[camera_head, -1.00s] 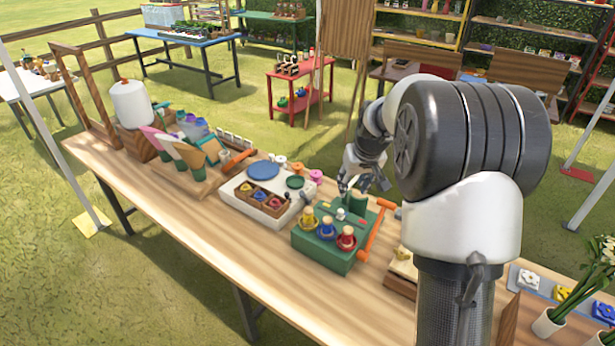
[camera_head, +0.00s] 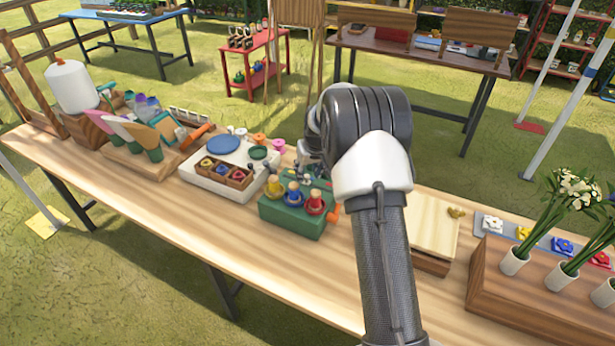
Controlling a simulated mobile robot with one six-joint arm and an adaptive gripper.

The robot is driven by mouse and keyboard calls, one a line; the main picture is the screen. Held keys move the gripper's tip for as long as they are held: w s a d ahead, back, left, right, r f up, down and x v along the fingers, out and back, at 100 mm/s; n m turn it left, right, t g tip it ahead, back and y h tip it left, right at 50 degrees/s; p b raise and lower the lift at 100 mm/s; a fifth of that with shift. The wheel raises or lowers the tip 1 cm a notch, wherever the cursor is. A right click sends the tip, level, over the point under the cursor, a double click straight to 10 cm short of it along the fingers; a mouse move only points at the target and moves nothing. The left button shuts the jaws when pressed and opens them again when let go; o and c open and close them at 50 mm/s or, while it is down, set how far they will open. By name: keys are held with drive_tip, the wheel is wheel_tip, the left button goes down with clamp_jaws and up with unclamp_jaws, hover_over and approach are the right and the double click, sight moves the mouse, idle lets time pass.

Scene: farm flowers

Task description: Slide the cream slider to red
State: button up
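I cannot pick out a cream slider for certain. A pale wooden board (camera_head: 424,222) lies right of my arm, with a small olive-yellow piece (camera_head: 456,212) near its far right corner. Right of it is a grey strip (camera_head: 541,239) with white (camera_head: 491,225), yellow (camera_head: 522,232), blue (camera_head: 562,245) and red (camera_head: 600,260) flower-shaped markers. My gripper (camera_head: 309,160) is only partly visible behind the green box (camera_head: 292,220), left of the board. My arm hides much of it, and its fingertips cannot be made out.
The green box carries yellow, blue and red knobs. A white box (camera_head: 209,184) with a blue disc stands left of it. A wooden block (camera_head: 527,288) with white vases of flowers stands at the front right. The table's near edge (camera_head: 170,235) is mostly clear.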

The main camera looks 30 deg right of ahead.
drive_tip(key=shift+x, duration=0.85)
clamp_jaws()
